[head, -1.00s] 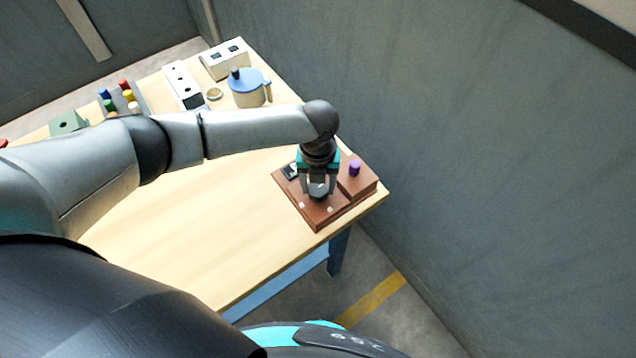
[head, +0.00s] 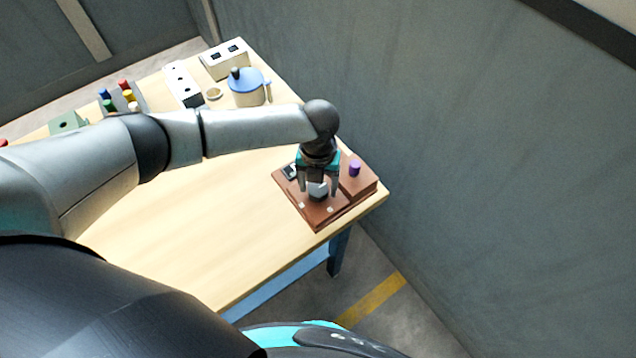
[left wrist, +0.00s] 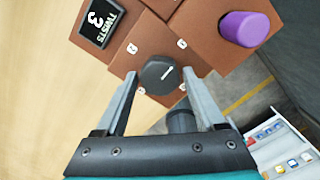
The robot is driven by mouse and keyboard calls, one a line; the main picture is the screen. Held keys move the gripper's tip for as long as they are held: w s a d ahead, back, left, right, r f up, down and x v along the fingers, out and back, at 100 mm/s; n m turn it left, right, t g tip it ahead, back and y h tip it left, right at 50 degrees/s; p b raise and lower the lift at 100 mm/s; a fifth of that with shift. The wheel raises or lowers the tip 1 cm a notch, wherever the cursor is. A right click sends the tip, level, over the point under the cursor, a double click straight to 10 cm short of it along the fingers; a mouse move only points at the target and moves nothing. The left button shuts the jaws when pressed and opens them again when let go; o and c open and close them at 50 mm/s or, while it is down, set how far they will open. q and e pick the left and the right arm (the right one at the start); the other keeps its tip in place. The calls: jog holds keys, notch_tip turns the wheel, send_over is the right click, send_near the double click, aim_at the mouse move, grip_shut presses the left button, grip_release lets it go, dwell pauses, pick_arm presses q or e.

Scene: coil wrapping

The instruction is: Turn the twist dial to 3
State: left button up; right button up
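The twist dial (head: 318,190) is a dark grey knob on a brown panel (head: 318,217) near the table's right corner. In the left wrist view the dial (left wrist: 158,76) has a white pointer mark aimed up and right, toward the white label (left wrist: 182,44). Small white labels surround the dial, too small to read. A black display (left wrist: 98,22) on the panel shows "3" and "TWISTS". My left gripper (head: 318,194) is open, with one finger on each side of the dial and gaps showing. My right gripper is not in view.
A purple knob (head: 354,168) stands on a raised brown block beside the dial. A blue-lidded pot (head: 247,92), white boxes (head: 183,86) and coloured pegs (head: 124,96) stand at the back. The table's middle (head: 190,220) is clear. A grey wall rises on the right.

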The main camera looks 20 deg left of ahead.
aim_at(318, 189)
pick_arm(q)
jog(key=shift+o, duration=1.1)
notch_tip(318, 189, up, 15)
jog(key=shift+r, duration=0.15)
